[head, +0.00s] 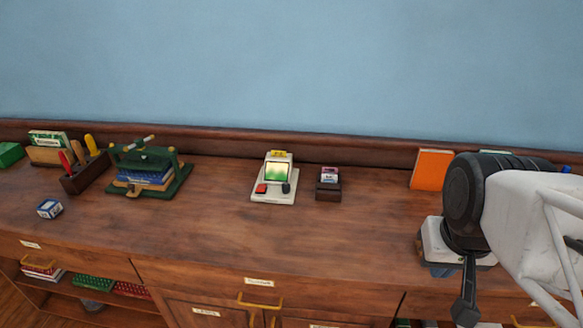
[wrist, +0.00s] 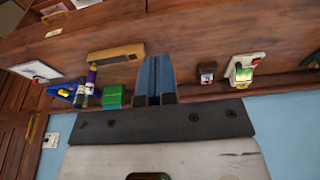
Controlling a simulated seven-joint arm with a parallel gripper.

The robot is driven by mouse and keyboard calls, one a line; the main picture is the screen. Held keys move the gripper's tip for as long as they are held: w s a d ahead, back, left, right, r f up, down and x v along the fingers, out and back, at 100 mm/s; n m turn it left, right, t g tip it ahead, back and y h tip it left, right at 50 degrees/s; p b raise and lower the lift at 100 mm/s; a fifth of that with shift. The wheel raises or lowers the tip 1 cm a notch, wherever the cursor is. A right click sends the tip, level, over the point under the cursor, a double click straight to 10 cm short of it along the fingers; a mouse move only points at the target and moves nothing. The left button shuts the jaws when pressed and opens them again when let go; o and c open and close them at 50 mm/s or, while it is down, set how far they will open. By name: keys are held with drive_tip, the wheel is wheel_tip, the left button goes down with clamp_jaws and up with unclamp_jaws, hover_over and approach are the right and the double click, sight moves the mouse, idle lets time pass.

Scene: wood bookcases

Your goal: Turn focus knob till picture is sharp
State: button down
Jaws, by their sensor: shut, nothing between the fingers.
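A small cream-white viewer (head: 290,197) stands on the wooden counter, right of centre in depth near the wall. Its lit yellow-green screen (head: 278,173) is too small to judge for sharpness. A dark knob (head: 286,188) sits at its front right and a red part (head: 261,188) at its front left. In the wrist view the viewer (wrist: 233,75) is at the right, tilted. My gripper (wrist: 156,60) is shut and empty, its fingers together. It is well apart from the viewer, over the counter's right side, with my arm at the right of the head view.
A small dark block holder (head: 328,191) stands just right of the viewer. A green press with books (head: 150,172) and a tool rack (head: 84,173) stand left. An orange book (head: 431,169) leans at the wall. The counter before the viewer is clear.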

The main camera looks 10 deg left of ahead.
drive_tip(key=c, duration=1.5)
unclamp_jaws()
drive_tip(key=o, duration=0.5)
drive_tip(key=shift+w+a+r, duration=0.1)
drive_tip(key=shift+w+r, duration=0.1)
drive_tip(key=shift+w, duration=0.3)
drive_tip(key=n+g, duration=0.3)
drive_tip(key=n, duration=1.3)
hover_over(286, 185)
drive_tip(key=f, duration=2)
drive_tip(key=shift+s+d+f, duration=0.15)
drive_tip(key=shift+d+f, duration=0.1)
drive_tip(key=shift+f, duration=0.1)
drive_tip(key=shift+a+f, duration=0.3)
drive_tip(key=shift+f, duration=0.05)
drive_tip(key=shift+f, duration=0.1)
